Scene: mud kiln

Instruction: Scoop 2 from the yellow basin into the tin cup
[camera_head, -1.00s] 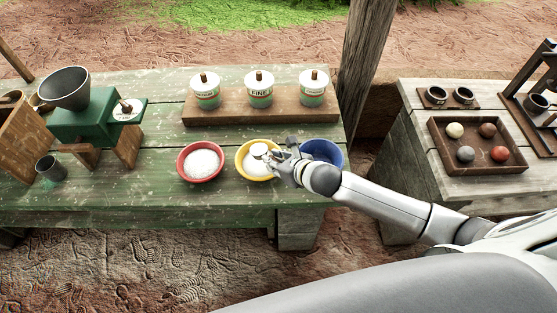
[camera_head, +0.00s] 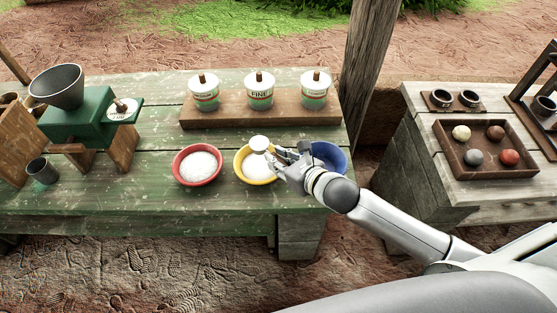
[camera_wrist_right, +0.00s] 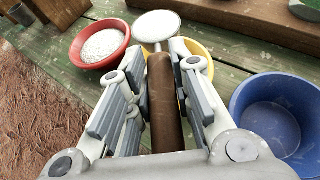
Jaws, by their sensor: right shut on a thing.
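My right gripper (camera_head: 284,160) is shut on the brown handle of a scoop (camera_head: 259,143); the handle fills the gap between the fingers in the right wrist view (camera_wrist_right: 164,100). The scoop's round head looks white and sits above the far side of the yellow basin (camera_head: 257,183). White powder shows inside this basin. In the right wrist view the scoop head (camera_wrist_right: 156,26) partly hides the yellow basin (camera_wrist_right: 203,57). A small grey metal cup (camera_head: 42,171), which looks like the tin cup, stands at the left of the green table. My left gripper is out of view.
A red basin (camera_head: 197,182) of white powder stands left of the yellow one, a blue basin (camera_head: 335,158) right. A green mill (camera_head: 80,120) stands behind the cup. Lidded jars (camera_head: 260,92) line a raised board. Open tabletop lies between cup and red basin.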

